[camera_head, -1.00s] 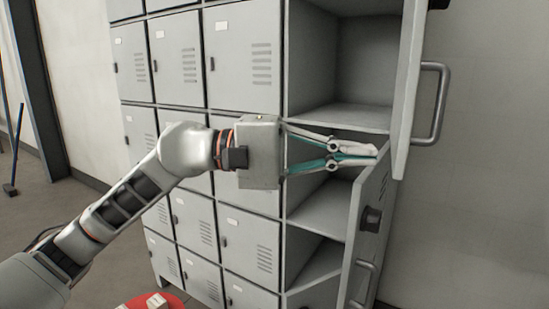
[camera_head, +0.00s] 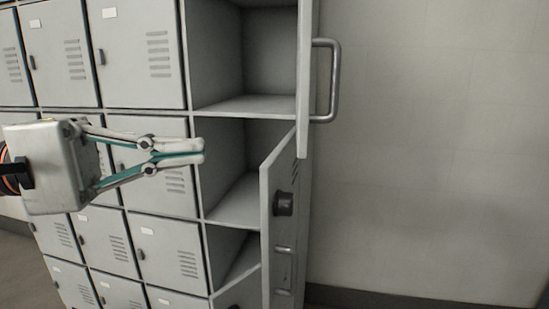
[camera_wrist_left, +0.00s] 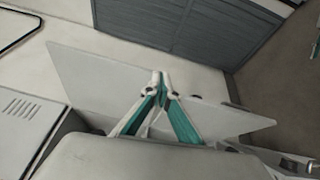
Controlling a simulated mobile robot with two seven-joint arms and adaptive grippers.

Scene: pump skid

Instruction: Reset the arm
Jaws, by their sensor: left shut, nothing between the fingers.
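My left gripper (camera_head: 203,151) comes in from the left in the head view. Its fingers are together at the tips with nothing between them. It points right, in front of the grey lockers, with its tips before the open middle compartment (camera_head: 235,190). In the left wrist view the shut fingertips (camera_wrist_left: 159,76) stand before a pale flat panel (camera_wrist_left: 95,80), which looks like a locker door. Whether they touch it I cannot tell. My right gripper is in neither view.
An open locker door (camera_head: 283,225) with a black knob stands out right of the gripper. A higher open door (camera_head: 304,80) has a metal handle (camera_head: 328,80). Closed lockers (camera_head: 142,50) fill the left. The bare wall (camera_head: 430,150) is at right.

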